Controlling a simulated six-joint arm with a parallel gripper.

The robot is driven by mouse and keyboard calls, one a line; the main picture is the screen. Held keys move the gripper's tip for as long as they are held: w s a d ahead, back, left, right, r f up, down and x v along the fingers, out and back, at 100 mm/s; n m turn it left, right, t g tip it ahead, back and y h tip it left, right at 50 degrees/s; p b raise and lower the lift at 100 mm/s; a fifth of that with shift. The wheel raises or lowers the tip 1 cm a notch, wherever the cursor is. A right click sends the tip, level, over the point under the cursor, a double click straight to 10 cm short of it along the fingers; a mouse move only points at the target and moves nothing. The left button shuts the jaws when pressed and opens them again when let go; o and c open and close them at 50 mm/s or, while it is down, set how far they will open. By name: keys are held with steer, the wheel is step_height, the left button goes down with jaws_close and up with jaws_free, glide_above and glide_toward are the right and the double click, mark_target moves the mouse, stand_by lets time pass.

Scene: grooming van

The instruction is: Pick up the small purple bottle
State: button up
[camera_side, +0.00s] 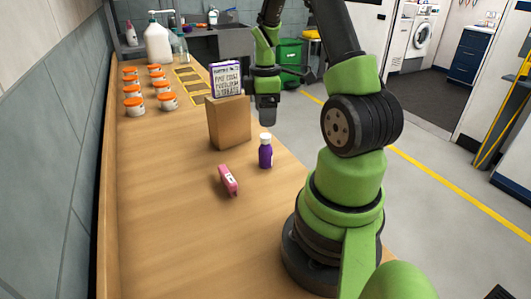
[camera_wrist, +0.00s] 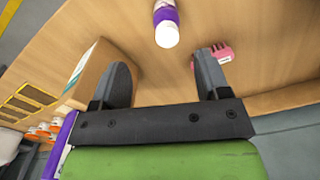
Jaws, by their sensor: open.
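The small purple bottle (camera_side: 265,152) with a white cap stands upright on the wooden counter, right of a cardboard box, in the side view. In the wrist view the bottle (camera_wrist: 165,14) is at the top centre, cut off by the frame edge, beyond my fingertips and roughly midway between them. My gripper (camera_wrist: 165,62) is open with nothing between its fingers. In the side view my gripper (camera_side: 267,108) hangs beyond the bottle, near the box's right side, apart from the bottle. The exact gap is hard to tell.
The cardboard box (camera_side: 229,122) carries a purple-and-white printed box (camera_side: 226,79). A pink item (camera_side: 228,180) lies left of the bottle; my right finger partly covers it in the wrist view. Several orange-lidded jars (camera_side: 133,92) line the wall. The near counter (camera_side: 165,240) is clear.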

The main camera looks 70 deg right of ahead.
mark_target(265, 135)
step_height(265, 135, down, 4)
steer(key=shift+f, duration=0.2)
steer(key=f, duration=0.2)
steer(key=a+f, duration=0.1)
steer(key=f, duration=0.1)
steer(key=shift+s+f, duration=0.15)
steer(key=shift+s, duration=0.05)
steer(key=shift+d+f, duration=0.1)
steer(key=shift+f, duration=0.4)
steer(key=c, duration=1)
steer(key=shift+c, duration=0.3)
steer(key=shift+r, duration=0.15)
